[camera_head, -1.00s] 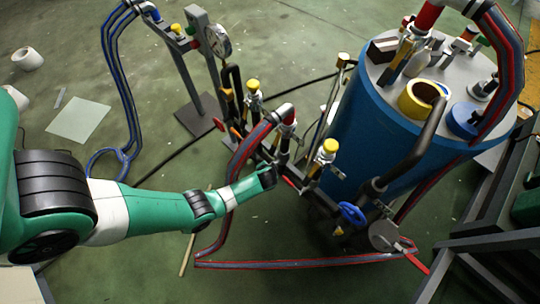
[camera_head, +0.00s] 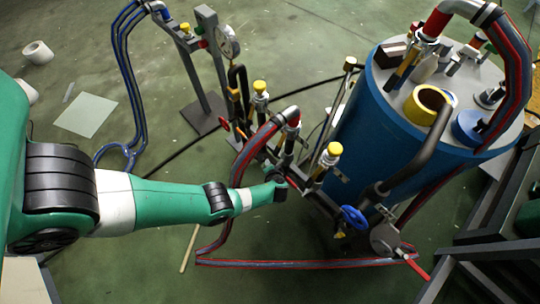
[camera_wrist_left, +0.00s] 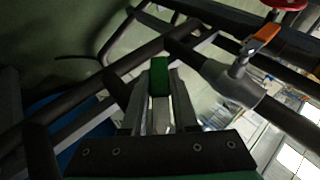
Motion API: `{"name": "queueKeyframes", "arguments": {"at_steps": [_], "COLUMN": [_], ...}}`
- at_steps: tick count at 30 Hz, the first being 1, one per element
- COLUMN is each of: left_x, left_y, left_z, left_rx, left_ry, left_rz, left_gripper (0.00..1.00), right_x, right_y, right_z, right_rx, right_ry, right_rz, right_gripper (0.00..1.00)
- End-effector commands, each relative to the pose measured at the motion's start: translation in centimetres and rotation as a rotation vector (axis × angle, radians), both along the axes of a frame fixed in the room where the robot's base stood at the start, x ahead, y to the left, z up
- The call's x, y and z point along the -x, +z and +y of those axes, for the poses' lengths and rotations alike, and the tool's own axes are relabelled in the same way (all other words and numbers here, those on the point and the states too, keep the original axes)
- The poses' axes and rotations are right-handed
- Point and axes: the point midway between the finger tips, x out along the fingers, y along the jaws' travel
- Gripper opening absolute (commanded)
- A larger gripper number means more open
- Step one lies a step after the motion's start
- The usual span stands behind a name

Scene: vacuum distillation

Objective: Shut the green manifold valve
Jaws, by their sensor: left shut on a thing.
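The green valve handle (camera_wrist_left: 159,77) shows in the left wrist view as a green block at the tips of my left gripper (camera_wrist_left: 160,95). The two fingers lie along both sides of it and are shut on it. In the head view my left gripper (camera_head: 282,186) reaches the dark manifold pipe from the left, just below the red-and-grey hose. The green handle cannot be made out there. My right gripper is not in view.
A blue hand valve (camera_head: 354,216) and a red lever (camera_head: 419,269) sit to the right on the pipework. Yellow-capped fittings (camera_head: 333,150) stand close above my gripper. A blue drum (camera_head: 365,130) stands behind. An orange handle (camera_wrist_left: 267,33) is in the wrist view.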

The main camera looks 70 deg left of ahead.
Motion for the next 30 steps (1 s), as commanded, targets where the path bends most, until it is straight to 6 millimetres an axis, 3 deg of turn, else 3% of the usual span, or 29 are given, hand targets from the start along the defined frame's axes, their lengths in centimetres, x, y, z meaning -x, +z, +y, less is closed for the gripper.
{"name": "queueKeyframes", "arguments": {"at_steps": [1,2,6,17,23,30], "left_x": [0.1,0.1,0.1,0.1,0.4,1.1], "left_y": [0.0,0.0,0.0,0.5,3.4,7.2], "left_z": [0.0,0.0,0.0,-0.3,-2.2,-5.9], "left_rx": [0.001,0.001,0.001,0.001,0.001,0.001], "left_ry": [0.002,0.002,0.002,0.000,-0.004,-0.005], "left_rz": [0.002,0.002,0.002,0.001,0.003,0.004], "left_gripper": [0.00,0.33,0.57,0.57,0.57,0.57], "right_x": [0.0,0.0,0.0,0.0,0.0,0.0], "right_y": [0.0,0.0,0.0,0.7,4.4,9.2], "right_z": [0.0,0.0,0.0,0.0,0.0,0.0], "right_rx": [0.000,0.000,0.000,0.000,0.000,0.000], "right_ry": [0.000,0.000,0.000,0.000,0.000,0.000], "right_rz": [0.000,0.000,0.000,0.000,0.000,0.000], "right_gripper": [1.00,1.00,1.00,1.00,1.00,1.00]}}
